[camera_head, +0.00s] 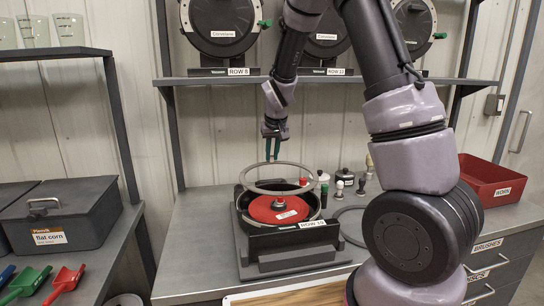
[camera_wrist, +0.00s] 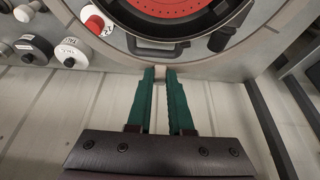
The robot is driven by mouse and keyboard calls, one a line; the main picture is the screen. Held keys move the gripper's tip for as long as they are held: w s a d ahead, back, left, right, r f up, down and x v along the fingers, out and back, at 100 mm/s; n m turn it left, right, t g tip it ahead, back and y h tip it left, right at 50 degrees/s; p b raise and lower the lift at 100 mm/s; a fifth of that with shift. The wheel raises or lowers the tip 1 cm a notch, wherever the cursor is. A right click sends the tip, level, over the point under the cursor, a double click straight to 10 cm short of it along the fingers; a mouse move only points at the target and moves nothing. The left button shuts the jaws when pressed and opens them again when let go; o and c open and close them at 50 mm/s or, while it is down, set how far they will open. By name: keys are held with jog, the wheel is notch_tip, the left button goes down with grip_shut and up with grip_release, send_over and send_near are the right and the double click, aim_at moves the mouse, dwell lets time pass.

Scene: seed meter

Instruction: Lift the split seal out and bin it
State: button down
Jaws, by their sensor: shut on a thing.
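A thin grey ring, the seal (camera_head: 242,178), is held at its far edge by my gripper (camera_head: 272,157), above the open meter housing (camera_head: 262,240) labelled ROW 10. A red disc (camera_head: 270,212) with a central knob lies in the housing. In the wrist view, the green fingers of my gripper (camera_wrist: 161,74) are closed on the ring's edge, and the grey ring (camera_wrist: 222,66) arcs across the top. I cannot make out a split in it. A red bin (camera_head: 490,185) labelled WORN stands at the back right of the bench.
Another dark ring (camera_head: 349,236) lies on the bench right of the housing, partly behind my arm. Several small knobbed tools (camera_head: 345,178) stand behind it. Meters on the shelf (camera_head: 340,80) are above. A flat corn box (camera_head: 65,212) is at left.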

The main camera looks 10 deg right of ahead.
notch_tip(320, 180, up, 7)
jog(key=shift+f, duration=0.15)
dwell(0.9)
jog(key=shift+s, duration=0.1)
